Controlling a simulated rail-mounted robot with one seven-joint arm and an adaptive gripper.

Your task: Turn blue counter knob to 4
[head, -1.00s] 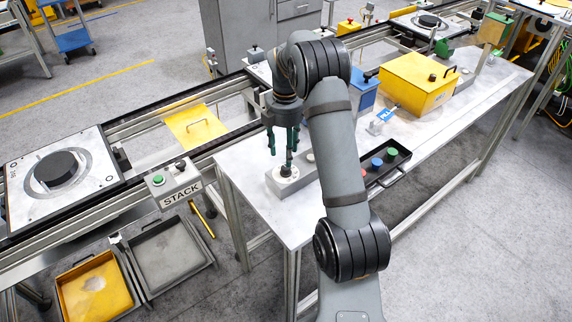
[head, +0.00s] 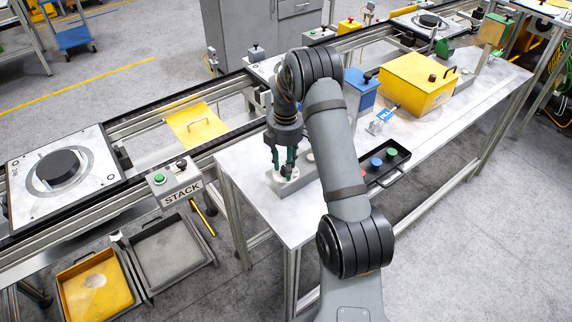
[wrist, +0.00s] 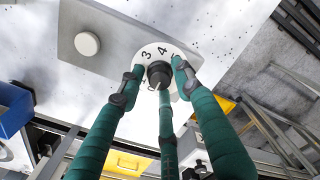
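A black knob (wrist: 158,72) sits on a white round dial (wrist: 149,54) at one end of a grey box (wrist: 122,30). The dial's numbers 3 and 4 show, with a partly covered 5 at the right. A pale line on the knob points toward the bottom of the wrist view. My gripper (wrist: 160,80) has its three green fingers spread around the knob, with small gaps showing at the sides. Contact with the far side of the knob cannot be told. In the head view, my gripper (head: 284,172) is low over the grey box (head: 283,188), hiding most of the knob.
A pale round cap (wrist: 87,43) stands on the same box. A black tray (head: 373,180) with blue, green and red buttons lies to the right. A blue box (head: 360,96) and yellow box (head: 417,84) stand behind. A STACK button box (head: 176,186) stands left of the table.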

